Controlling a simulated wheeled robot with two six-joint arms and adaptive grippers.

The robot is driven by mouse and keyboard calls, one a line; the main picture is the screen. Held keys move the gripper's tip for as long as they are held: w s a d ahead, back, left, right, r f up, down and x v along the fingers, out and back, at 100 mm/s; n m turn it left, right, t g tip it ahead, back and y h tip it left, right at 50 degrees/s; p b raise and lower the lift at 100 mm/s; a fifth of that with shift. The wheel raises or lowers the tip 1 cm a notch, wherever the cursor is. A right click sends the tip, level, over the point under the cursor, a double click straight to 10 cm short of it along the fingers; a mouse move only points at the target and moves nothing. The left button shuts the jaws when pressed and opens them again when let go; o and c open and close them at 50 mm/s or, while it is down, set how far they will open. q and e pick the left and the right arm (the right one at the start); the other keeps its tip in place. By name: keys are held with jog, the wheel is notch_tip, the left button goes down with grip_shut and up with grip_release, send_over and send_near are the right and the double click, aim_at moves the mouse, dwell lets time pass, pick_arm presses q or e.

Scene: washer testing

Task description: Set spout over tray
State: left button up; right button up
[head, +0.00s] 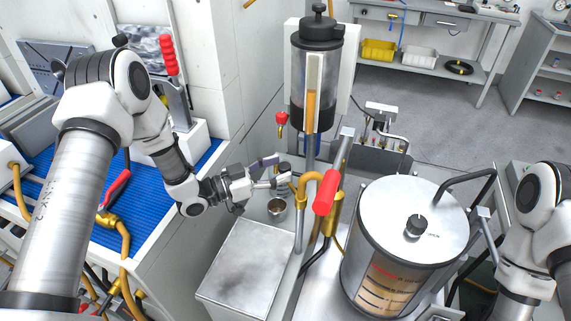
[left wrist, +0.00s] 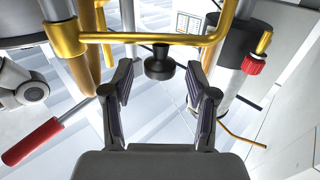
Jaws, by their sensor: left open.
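The spout looks like the curved brass pipe (head: 309,178) by the red-handled valve in the head view. It crosses the top of the left wrist view as a horizontal brass tube (left wrist: 150,38). My left gripper (head: 284,175) is open beside the pipe's bend, with its fingers pointing towards it. In the left wrist view the open fingers (left wrist: 160,88) have nothing between their pads, and the tube lies past their tips. A flat metal tray-like surface (head: 245,268) lies in front; which one is the tray is unclear.
A red lever handle (head: 326,192) stands close right of the pipe. A tall dark-lidded canister (head: 318,70) rises behind, and a large clear tank (head: 402,245) stands at right. My right arm shows at the right edge. A blue ribbed mat (head: 85,215) lies at left.

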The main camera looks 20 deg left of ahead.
pick_arm(q)
jog(key=shift+x, duration=1.15)
jog(key=shift+s+r, duration=0.1)
jog(key=shift+s, duration=0.05)
grip_shut()
